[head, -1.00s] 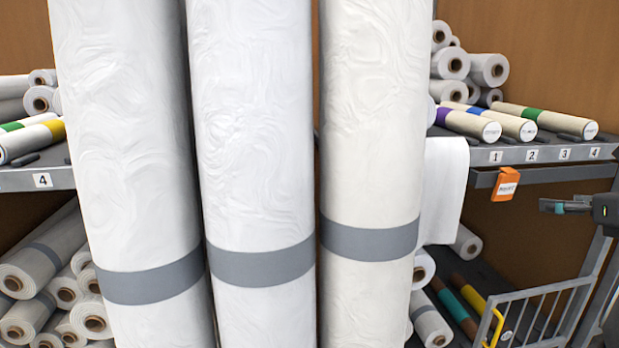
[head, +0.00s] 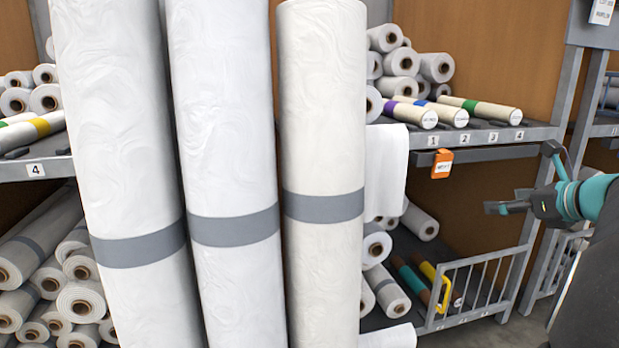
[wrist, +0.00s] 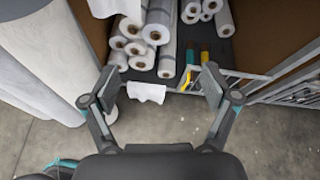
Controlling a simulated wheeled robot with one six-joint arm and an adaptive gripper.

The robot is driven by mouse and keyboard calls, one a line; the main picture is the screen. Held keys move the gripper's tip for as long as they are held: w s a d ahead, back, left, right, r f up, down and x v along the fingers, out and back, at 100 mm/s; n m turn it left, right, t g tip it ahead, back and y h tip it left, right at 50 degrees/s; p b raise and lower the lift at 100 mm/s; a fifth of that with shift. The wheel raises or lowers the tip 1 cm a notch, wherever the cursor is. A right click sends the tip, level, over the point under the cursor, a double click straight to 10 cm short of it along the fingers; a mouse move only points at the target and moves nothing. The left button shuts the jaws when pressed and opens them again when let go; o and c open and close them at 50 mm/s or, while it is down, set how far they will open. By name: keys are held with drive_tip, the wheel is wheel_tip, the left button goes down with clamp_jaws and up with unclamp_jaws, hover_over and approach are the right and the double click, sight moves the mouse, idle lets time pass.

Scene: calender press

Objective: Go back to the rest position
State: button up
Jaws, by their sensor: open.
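My gripper (head: 507,208) is at the right of the head view, in front of the rack's lower bay, with my teal and dark arm behind it. In the wrist view my gripper (wrist: 174,84) has its two fingers spread wide with nothing between them. Past the fingers are the floor and the lower bay of rolls. The gripper touches nothing that I can see.
Three tall wrapped rolls (head: 228,150) stand close at left and centre. The rack shelf (head: 500,138) with numbered places holds banded rolls. An orange tag (head: 442,163) hangs from its edge. A low barred gate (head: 482,287) closes the lower bay. Bare floor (wrist: 250,140) lies below the gripper.

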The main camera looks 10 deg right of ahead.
drive_tip(key=s+a+f+n+g, duration=0.25)
drive_tip(key=a+n, duration=0.25)
drive_tip(key=a, duration=0.3)
drive_tip(key=s+a+f+n+g+y, duration=0.1)
drive_tip(key=a+f+n, duration=0.2)
drive_tip(key=a+n, duration=0.35)
drive_tip(key=s+a+f+n+g, duration=0.1)
drive_tip(key=a+f+n+g, duration=0.15)
drive_tip(key=a, duration=0.75)
drive_tip(key=s+a+f+n+h, duration=0.1)
drive_tip(key=s+a+f+n, duration=0.3)
drive_tip(key=s+n, duration=0.3)
drive_tip(key=s+a+f+n+g+h, duration=0.1)
drive_tip(key=s+a+f+n, duration=0.4)
drive_tip(key=n, duration=0.7)
drive_tip(key=shift+s+a+h, duration=0.3)
drive_tip(key=shift+s+h, duration=0.1)
drive_tip(key=shift+s, duration=0.7)
